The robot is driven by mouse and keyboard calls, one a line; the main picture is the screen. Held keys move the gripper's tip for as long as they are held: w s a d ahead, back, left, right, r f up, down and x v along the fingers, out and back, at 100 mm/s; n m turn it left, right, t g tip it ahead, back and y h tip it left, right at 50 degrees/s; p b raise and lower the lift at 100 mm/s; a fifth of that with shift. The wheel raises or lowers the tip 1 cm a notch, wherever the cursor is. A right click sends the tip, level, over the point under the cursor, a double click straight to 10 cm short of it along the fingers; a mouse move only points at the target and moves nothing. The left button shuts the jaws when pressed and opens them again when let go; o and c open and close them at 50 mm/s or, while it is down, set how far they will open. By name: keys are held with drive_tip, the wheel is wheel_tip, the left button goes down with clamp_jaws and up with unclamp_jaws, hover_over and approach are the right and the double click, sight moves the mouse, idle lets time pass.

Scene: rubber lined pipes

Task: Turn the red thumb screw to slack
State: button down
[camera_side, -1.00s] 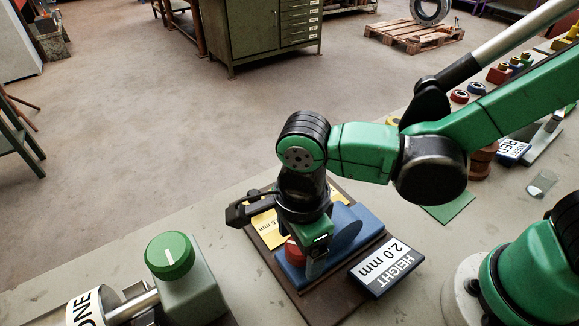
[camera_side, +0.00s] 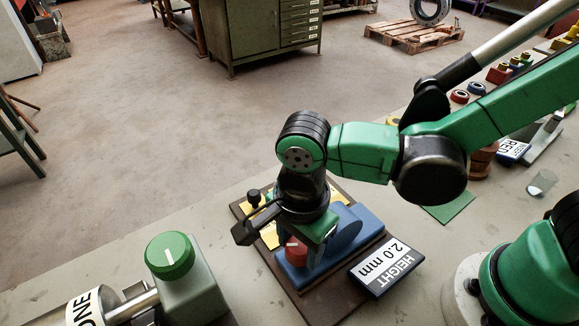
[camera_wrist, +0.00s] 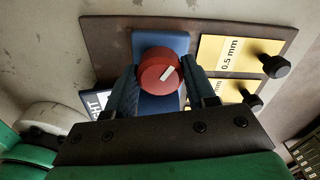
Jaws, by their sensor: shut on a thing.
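In the side view the screw (camera_side: 295,249) shows partly below my gripper (camera_side: 303,252), which hides much of the fixture. The blue body (camera_side: 350,236) stands on a dark brown base plate (camera_side: 263,260).
A sign reading "HEIGHT 2.0 mm" (camera_side: 387,266) lies at the fixture's right. A yellow "0.5 mm" plate (camera_wrist: 224,54) and black knobs (camera_wrist: 275,66) are beside the screw. A green knob (camera_side: 170,255) on a grey-green housing stands at the left. The bench at the back right holds small parts.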

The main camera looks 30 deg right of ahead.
sight(299, 244)
drive_tip(key=shift+n, duration=1.9)
drive_tip(key=shift+c, duration=1.4)
unclamp_jaws()
drive_tip(key=shift+r, duration=0.1)
drive_tip(key=shift+r, duration=2.75)
